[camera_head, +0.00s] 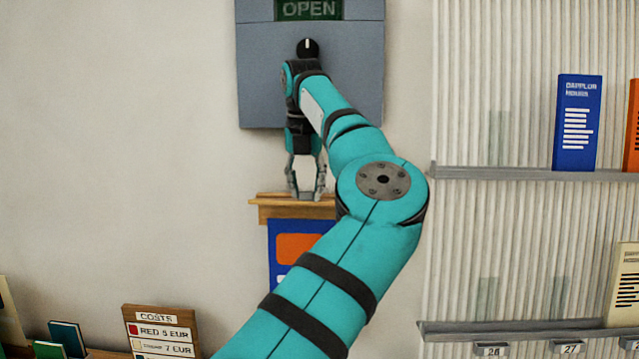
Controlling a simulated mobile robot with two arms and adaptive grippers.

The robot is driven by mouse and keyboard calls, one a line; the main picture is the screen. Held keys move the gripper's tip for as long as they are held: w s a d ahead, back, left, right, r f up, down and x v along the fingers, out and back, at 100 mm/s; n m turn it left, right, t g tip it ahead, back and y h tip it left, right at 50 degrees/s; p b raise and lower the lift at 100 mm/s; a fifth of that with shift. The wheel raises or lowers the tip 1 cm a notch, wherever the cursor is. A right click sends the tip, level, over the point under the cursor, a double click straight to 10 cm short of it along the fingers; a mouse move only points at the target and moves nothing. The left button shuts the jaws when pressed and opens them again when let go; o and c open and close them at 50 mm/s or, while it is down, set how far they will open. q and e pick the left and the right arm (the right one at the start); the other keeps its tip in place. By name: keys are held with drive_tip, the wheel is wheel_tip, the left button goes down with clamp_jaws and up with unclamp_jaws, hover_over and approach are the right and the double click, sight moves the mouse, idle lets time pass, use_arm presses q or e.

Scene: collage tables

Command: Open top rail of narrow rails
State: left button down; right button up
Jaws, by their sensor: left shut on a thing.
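A wooden rail (270,208) is on the wall above a blue poster (284,243) with an orange block, whose top edge meets the rail. The rail shows as an upper strip and a slightly shorter lower strip; I cannot tell whether there is a gap between them. My left gripper (306,197) points down from above, with its fingertips at the rail's upper strip, shut on it. My forearm hides the rail's right end and much of the poster, including any lower rail. My right gripper is not in view.
A grey box (260,70) with an OPEN sign and a black knob (307,48) is on the wall behind my arm. Grey shelves (500,173) with a blue booklet (577,122) stand at right. A COSTS board (160,333) is at lower left. The left wall is clear.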

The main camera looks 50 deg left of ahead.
use_arm(q)
drive_tip(key=shift+f, duration=0.15)
drive_tip(key=c, duration=1.3)
unclamp_jaws()
drive_tip(key=o, duration=0.3)
drive_tip(key=shift+w, duration=0.15)
drive_tip(key=shift+o, duration=0.2)
drive_tip(key=v, duration=1.2)
drive_tip(key=shift+w+a, duration=0.15)
